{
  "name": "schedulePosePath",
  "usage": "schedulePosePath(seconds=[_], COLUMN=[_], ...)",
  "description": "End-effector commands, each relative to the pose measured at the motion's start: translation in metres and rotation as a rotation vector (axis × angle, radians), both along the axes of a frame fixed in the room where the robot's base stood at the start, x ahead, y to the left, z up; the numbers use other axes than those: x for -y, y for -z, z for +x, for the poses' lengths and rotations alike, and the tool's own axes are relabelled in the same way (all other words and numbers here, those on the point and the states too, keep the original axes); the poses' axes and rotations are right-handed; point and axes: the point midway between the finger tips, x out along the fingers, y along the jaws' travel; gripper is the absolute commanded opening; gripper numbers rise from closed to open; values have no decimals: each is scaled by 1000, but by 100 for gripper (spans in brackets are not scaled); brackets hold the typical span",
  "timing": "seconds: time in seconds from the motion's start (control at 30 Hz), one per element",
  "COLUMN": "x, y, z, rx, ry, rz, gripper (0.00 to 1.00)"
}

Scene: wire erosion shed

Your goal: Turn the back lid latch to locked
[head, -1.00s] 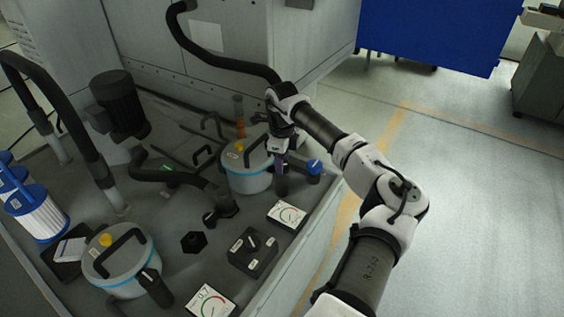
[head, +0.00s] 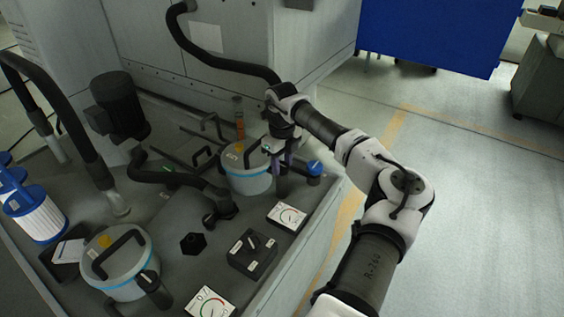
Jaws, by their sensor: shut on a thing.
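The back lid (head: 232,160) is a grey round cap with a yellow knob and black handle, on a pot with a pale blue band. Its black latch (head: 283,187) is at the pot's right side, below my gripper.
A blue-topped valve (head: 315,169) stands close to the right of my gripper. Two gauges (head: 287,216) and a black switch box (head: 251,251) lie in front. Black hoses and a motor (head: 118,103) are at the left. The floor at right is clear.

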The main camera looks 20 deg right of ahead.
Motion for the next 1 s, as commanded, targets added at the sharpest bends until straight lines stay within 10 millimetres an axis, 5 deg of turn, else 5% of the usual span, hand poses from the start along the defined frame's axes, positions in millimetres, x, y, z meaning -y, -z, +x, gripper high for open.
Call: schedulePosePath(seconds=[0.23, 0.27, 0.4, 0.77, 1.0], x=[1, 1, 0, 0, 1], y=[-1, -1, 0, -5, -46], z=[0, 0, 0, 0, 1], rx=[0, 0, 0, 1, 3], ry=[3, 3, 2, 0, 1], rz=[0, 0, 0, 0, -4], gripper=[15, 42, 59, 59, 59])
